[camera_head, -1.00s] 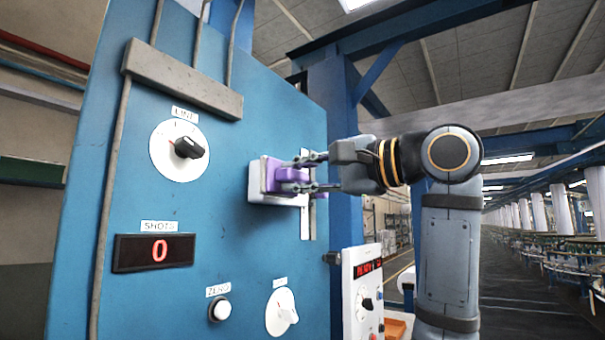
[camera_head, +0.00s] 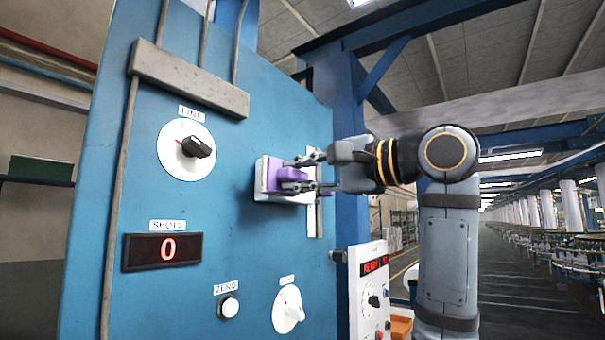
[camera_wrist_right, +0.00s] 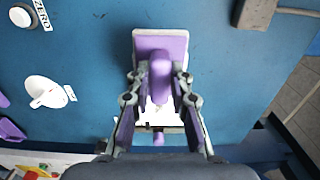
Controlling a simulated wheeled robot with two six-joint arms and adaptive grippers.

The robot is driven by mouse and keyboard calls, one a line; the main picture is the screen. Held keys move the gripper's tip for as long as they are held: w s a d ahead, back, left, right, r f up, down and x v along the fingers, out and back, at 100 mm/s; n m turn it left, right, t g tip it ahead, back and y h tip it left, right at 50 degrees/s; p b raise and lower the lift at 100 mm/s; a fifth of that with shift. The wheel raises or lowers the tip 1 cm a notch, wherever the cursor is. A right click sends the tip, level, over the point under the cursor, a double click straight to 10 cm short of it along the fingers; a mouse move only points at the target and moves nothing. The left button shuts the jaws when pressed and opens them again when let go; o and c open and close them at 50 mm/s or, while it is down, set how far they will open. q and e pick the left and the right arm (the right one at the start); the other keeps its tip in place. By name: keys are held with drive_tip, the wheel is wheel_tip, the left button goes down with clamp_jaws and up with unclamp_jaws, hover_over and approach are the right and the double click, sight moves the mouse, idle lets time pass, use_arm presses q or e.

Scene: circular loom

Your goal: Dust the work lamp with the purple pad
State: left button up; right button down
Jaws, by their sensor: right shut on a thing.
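My right gripper (camera_head: 312,173) is shut on the raised grip of the purple pad (camera_head: 274,177), in front of the blue panel. In the right wrist view the pad (camera_wrist_right: 172,46) has a broad purple face with a pale rim, and its purple grip stands between the fingers (camera_wrist_right: 160,88). The pad is close to the panel; I cannot tell whether it touches it. I cannot make out the work lamp in either view. My left gripper is not in view.
The blue panel (camera_head: 245,130) carries a LINE knob (camera_head: 196,147), a SHOTS display (camera_head: 162,250) reading 0, a ZERO button (camera_head: 228,307) and a white knob (camera_head: 288,309). A white control box (camera_head: 368,285) stands right of the panel. Conduit (camera_head: 187,76) runs above.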

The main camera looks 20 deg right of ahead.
drive_tip(key=shift+w+a, duration=0.25)
drive_tip(key=shift+w, duration=0.05)
drive_tip(key=shift+d, duration=0.1)
